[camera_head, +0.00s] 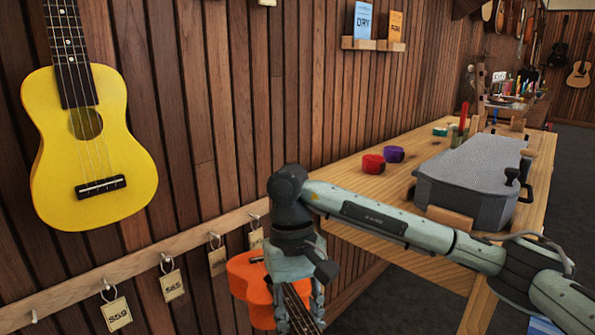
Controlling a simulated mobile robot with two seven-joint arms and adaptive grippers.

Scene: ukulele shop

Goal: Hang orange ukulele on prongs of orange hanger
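The orange ukulele (246,287) is at the bottom centre, in front of the wooden wall. Its orange body is partly covered by my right arm, and its dark neck runs down toward the bottom edge. My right gripper (299,308) points down from the arm that comes in from the right. Its fingers lie on both sides of the neck and seem shut on it. The end of the neck is out of frame. I cannot make out an orange hanger or its prongs. My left gripper is not in view.
A yellow ukulele (91,155) hangs on the wall at the left. Below it runs a wooden rail (135,263) with several tags on hooks. A wooden workbench (372,187) at the right holds a grey case (470,172) and small coloured items. A small shelf (372,44) is above.

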